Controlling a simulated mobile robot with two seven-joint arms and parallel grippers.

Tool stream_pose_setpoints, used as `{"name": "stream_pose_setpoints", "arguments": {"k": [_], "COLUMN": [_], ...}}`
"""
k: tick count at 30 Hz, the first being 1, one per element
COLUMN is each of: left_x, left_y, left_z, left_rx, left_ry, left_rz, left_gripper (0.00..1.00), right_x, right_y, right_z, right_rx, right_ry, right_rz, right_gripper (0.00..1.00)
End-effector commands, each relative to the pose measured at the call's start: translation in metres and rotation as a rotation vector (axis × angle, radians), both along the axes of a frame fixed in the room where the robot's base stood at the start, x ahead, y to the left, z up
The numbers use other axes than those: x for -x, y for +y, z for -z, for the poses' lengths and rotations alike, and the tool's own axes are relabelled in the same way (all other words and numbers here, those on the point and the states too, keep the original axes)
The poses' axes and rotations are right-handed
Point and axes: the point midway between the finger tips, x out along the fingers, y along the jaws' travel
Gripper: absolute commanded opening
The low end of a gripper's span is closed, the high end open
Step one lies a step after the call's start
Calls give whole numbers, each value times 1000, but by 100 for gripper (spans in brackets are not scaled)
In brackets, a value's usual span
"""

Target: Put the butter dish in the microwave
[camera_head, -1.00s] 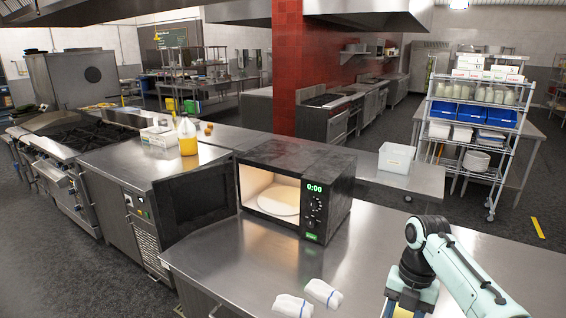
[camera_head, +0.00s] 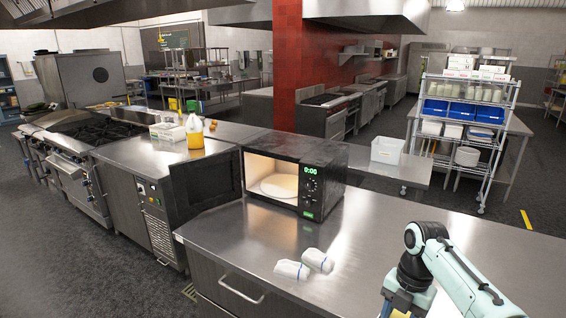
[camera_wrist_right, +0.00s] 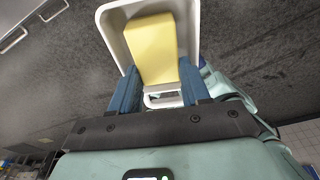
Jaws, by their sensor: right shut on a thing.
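The microwave (camera_head: 326,189) stands on the steel counter in the head view, its dark door (camera_head: 204,185) swung open to the left. Its lit inside holds a round pale plate (camera_head: 280,187) and nothing else that I can see. The butter dish (camera_wrist_right: 110,34), a white tray with a yellow block of butter (camera_wrist_right: 152,48), is in my right gripper (camera_wrist_right: 158,92). The blue fingers are shut on its handle end in the right wrist view, with dark floor beyond it. In the head view the right arm is at the lower right and the dish is mostly cut off. My left gripper is not in view.
Two small white packets (camera_head: 304,264) lie on the counter (camera_head: 400,205) in front of the microwave. A white bin (camera_head: 387,151) stands behind it to the right. A yellow bottle (camera_head: 195,132) stands beyond the open door. The counter right of the microwave is clear.

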Motion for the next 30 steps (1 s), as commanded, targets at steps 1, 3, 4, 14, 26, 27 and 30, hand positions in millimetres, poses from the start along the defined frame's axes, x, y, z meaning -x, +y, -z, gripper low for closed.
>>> {"name": "stream_pose_setpoints", "arguments": {"k": [1, 3, 4, 14, 26, 27, 30], "left_x": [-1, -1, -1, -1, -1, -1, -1], "left_y": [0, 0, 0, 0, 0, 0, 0], "left_z": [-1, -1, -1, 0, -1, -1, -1], "left_rx": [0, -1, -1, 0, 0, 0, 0], "left_ry": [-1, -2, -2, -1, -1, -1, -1], "left_rz": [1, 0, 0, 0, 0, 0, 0], "left_gripper": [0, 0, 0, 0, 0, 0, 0], "right_x": [-3, -6, -8, -23, -30, -30, -29], "right_y": [1, 3, 4, 20, 45, 48, 55], "right_z": [6, 16, 20, 77, 138, 143, 156], "right_rx": [-1, -1, -2, -5, -8, -8, -9], "right_ry": [2, 4, 3, 2, 1, 1, 0], "right_rz": [68, 179, 231, 920, 1688, 1757, 1925], "right_gripper": [4, 4, 4, 4, 4, 4, 4]}}
